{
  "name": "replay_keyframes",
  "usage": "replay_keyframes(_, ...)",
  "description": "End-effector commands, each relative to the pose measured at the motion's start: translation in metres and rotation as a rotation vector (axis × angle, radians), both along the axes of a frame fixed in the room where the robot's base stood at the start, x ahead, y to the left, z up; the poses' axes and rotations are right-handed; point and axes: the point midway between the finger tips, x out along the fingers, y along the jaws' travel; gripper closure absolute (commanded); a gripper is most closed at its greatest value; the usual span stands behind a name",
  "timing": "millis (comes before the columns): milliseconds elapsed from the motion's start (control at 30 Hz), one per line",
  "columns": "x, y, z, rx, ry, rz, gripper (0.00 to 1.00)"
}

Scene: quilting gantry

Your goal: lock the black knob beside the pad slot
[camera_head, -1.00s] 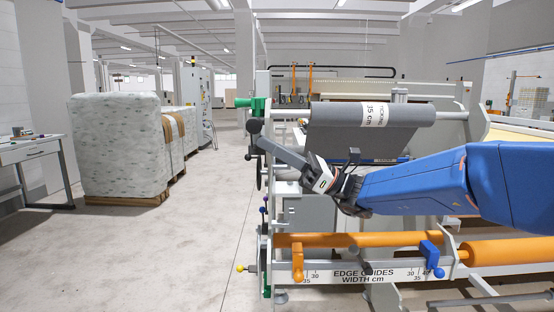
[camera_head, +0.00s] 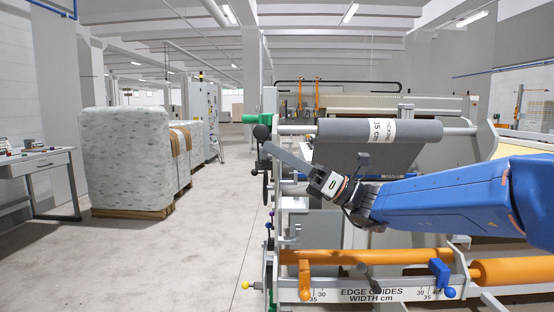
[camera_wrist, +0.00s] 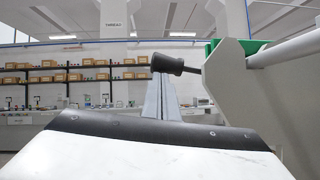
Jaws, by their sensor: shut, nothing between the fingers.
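The black knob (camera_head: 262,132) sits at the left end of the machine's roll bar, just below a green bracket (camera_head: 268,120). In the wrist view the knob (camera_wrist: 166,63) shows dark and rounded on a short stem, pointing left from a grey side plate. My gripper (camera_head: 270,150) is shut and empty, its grey fingers reaching up and left to just under the knob. In the wrist view the fingertips (camera_wrist: 163,82) lie right below the knob. I cannot tell whether they touch it. The pad slot cannot be made out for certain.
A grey fabric roll (camera_head: 350,131) with a white label hangs right of the knob, above my arm. Below are orange rolls (camera_head: 365,257) and an edge-guide rail (camera_head: 375,293). A wrapped stack (camera_head: 125,160) stands left, with clear floor (camera_head: 215,200) between.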

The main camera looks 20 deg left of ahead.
Motion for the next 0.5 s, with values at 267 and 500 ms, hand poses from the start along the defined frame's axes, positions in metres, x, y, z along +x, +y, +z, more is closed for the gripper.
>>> replay_keyframes(267, -0.004, -0.001, 0.029, -0.058, 0.246, 0.000, 1.00)
replay_keyframes(500, 0.000, 0.000, 0.053, -0.111, 0.468, -0.001, 1.00)
